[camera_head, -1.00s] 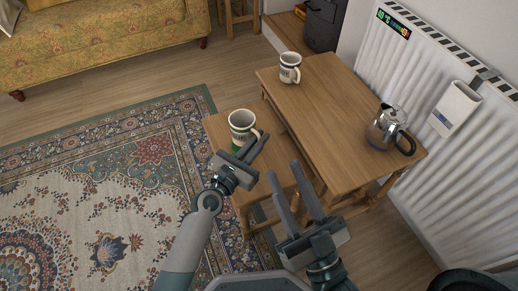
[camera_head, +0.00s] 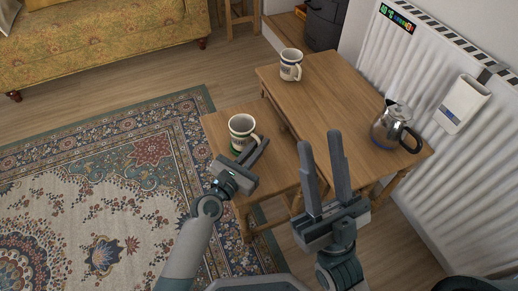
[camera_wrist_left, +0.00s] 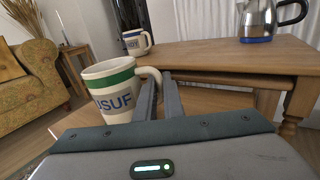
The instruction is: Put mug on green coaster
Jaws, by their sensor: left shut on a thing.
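A white mug with a green band and blue lettering (camera_head: 241,128) is over the low wooden table; it also shows in the left wrist view (camera_wrist_left: 111,92). My left gripper (camera_head: 256,153) is shut on its handle, from the near right side. The mug looks upright; I cannot tell whether its base touches the table. Some green shows at its base, and I cannot tell whether this is the coaster or the mug's lower band. A second white mug with a dark band (camera_head: 291,65) stands on the higher table. My right gripper (camera_head: 323,138) is open and empty, in front of the higher table.
The low table (camera_head: 215,125) adjoins the higher wooden table (camera_head: 335,100). That table's middle is clear. A patterned rug (camera_head: 110,180) and yellow sofa (camera_head: 110,40) lie left.

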